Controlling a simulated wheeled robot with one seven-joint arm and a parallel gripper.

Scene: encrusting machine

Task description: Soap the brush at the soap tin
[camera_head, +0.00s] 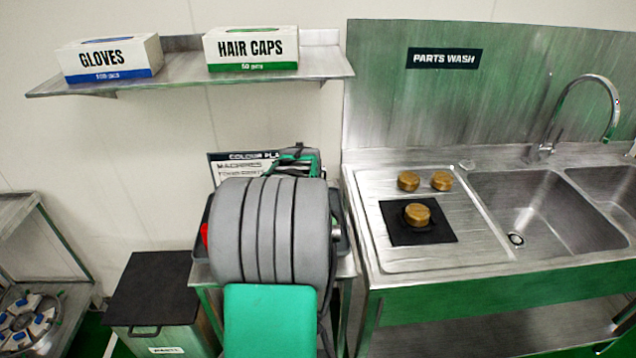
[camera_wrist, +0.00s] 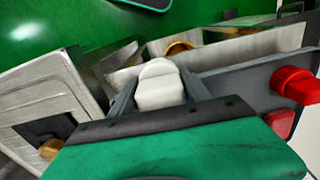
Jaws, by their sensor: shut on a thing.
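My gripper (camera_wrist: 158,95) is shut on a white block with a rounded top, which I take to be the brush (camera_wrist: 158,82). Its bristles do not show. In the head view my own arm hides most of the gripper and the held thing; only green and dark gripper parts (camera_head: 300,158) show above the arm. In the wrist view a yellowish round rim (camera_wrist: 179,47) shows just beyond the white block, partly hidden; I cannot tell if it is the soap tin. No soap tin shows clearly in the head view.
A grey tray (camera_wrist: 245,87) with red parts (camera_wrist: 295,85) lies beside the gripper. At right, a drainboard (camera_head: 385,185) carries brass discs (camera_head: 408,181) and a black mat (camera_head: 398,237), next to sink basins (camera_head: 540,200). A shelf (camera_head: 190,77) with boxes hangs above; a dark-topped bin (camera_head: 150,285) stands left.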

